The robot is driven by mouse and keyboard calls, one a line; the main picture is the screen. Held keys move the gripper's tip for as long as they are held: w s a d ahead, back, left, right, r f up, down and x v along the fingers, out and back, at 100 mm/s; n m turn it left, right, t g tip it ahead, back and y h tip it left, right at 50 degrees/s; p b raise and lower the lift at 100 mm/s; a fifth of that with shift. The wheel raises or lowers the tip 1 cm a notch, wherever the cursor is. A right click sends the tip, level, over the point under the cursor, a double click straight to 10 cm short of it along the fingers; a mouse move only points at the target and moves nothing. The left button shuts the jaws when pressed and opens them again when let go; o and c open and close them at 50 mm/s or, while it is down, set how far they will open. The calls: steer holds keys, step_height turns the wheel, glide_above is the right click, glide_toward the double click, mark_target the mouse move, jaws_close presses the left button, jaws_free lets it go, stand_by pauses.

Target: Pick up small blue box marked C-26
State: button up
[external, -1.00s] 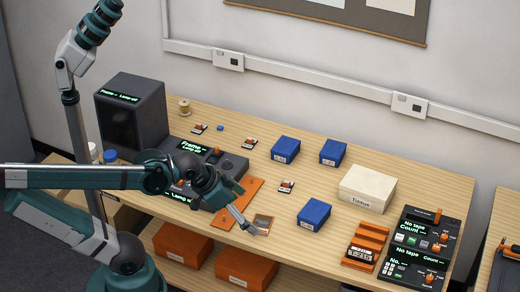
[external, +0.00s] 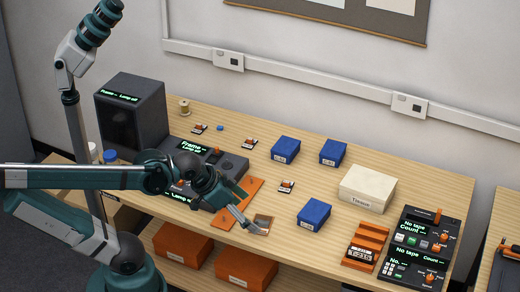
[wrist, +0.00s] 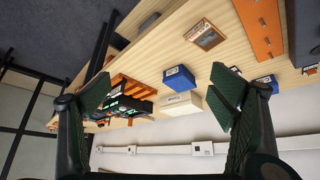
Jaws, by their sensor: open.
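Three small blue boxes with white labels stand on the wooden table. In the external view one is at the back left (external: 286,148), one at the back right (external: 333,151) and one nearer the front (external: 314,211). Their label text is too small to read, so I cannot tell which is C-26. My gripper (external: 258,230) is open and empty near the table's front edge, left of the front blue box and apart from it. In the wrist view the front box (wrist: 178,78) shows between the open fingers (wrist: 163,92); other blue boxes are partly hidden behind the right finger.
A white tissue box (external: 368,188) stands right of the blue boxes. An orange rack (external: 366,243) and dark control units (external: 425,231) fill the right end.

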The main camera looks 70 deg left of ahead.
steer(key=shift+w+r, duration=0.1)
steer(key=m+g+h+p, duration=0.3)
steer(key=m+g+p, duration=0.1)
steer(key=m+p, duration=0.75)
glide_above(313, 210)
steer(key=s+a+p, duration=0.1)
steer(key=s, duration=0.1)
steer(key=shift+n, duration=0.95)
step_height(313, 210, down, 8)
steer(key=shift+a+r, duration=0.1)
steer(key=shift+a, duration=0.05)
steer(key=shift+w+a+f+m+h+p, duration=0.15)
steer(key=shift+w+a+f+m+p, duration=0.05)
steer(key=shift+f, duration=0.2)
steer(key=shift+w+a+f+m+h+p, duration=0.15)
steer(key=shift+f+m+p, duration=0.05)
steer(key=shift+f, duration=0.2)
steer(key=shift+f, duration=0.1)
steer(key=shift+x, duration=1.2)
steer(key=shift+d+f, duration=0.1)
